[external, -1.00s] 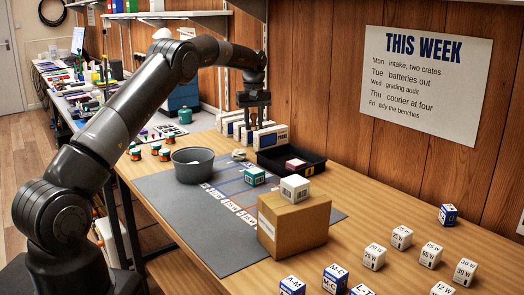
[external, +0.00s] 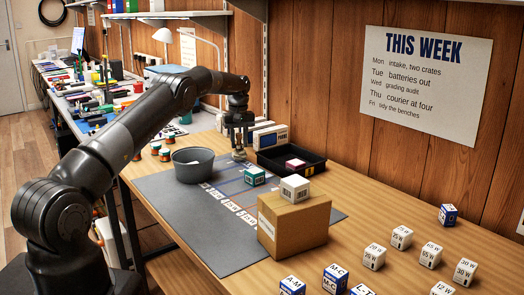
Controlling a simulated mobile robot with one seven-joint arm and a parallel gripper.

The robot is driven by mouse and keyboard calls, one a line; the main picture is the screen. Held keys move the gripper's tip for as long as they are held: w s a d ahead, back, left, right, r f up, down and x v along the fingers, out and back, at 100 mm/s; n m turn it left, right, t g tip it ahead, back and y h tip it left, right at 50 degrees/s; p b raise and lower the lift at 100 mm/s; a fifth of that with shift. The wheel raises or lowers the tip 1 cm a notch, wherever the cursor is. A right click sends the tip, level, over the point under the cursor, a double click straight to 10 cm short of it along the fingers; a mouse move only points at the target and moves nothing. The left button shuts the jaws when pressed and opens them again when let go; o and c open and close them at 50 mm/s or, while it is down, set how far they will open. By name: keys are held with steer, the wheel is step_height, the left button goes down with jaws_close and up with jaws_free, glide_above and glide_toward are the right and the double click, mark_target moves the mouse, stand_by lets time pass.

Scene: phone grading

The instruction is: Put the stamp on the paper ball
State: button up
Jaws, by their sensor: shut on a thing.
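My gripper (external: 238,146) points down over the far part of the grey mat, right of the grey bowl. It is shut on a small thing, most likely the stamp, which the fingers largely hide. A small pale thing (external: 239,156) shows right at the fingertips, too small to tell its shape. A pale patch (external: 194,162) shows inside the bowl; it may be the paper ball, but I cannot be sure.
The grey bowl (external: 179,173) stands left of my gripper. A black tray (external: 270,167) with a reddish box is close on the right. A green-and-white box (external: 255,176) and a cardboard box (external: 290,228) bearing a white cube (external: 295,187) are nearer. Devices (external: 270,138) stand behind.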

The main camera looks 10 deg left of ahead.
steer(key=o, duration=0.9)
steer(key=shift+f, duration=0.1)
steer(key=shift+o, duration=0.2)
step_height(320, 180, up, 12)
steer(key=shift+r, duration=0.1)
steer(key=s+a+r+t, duration=0.1)
steer(key=s+a+r, duration=0.3)
steer(key=r, duration=0.3)
steer(key=s+a+r+m, duration=0.1)
steer(key=s+a+r, duration=0.25)
steer(key=r, duration=0.35)
steer(key=s+a+r+t, duration=0.1)
steer(key=s+a+r, duration=0.35)
steer(key=r, duration=0.25)
steer(key=s+a+r+m+t, duration=0.1)
steer(key=s+a+r, duration=0.15)
steer(key=s, duration=0.65)
steer(key=s+a+f+m+t, duration=0.1)
steer(key=s+a, duration=0.1)
steer(key=s, duration=0.7)
steer(key=s+a, duration=0.2)
steer(key=s, duration=0.7)
steer(key=s+a+f+m+t, duration=0.1)
steer(key=s+f, duration=0.8)
steer(key=s, duration=0.5)
steer(key=shift+s+a+m+t, duration=0.15)
steer(key=shift+a+m+t, duration=0.15)
steer(key=shift+m, duration=0.1)
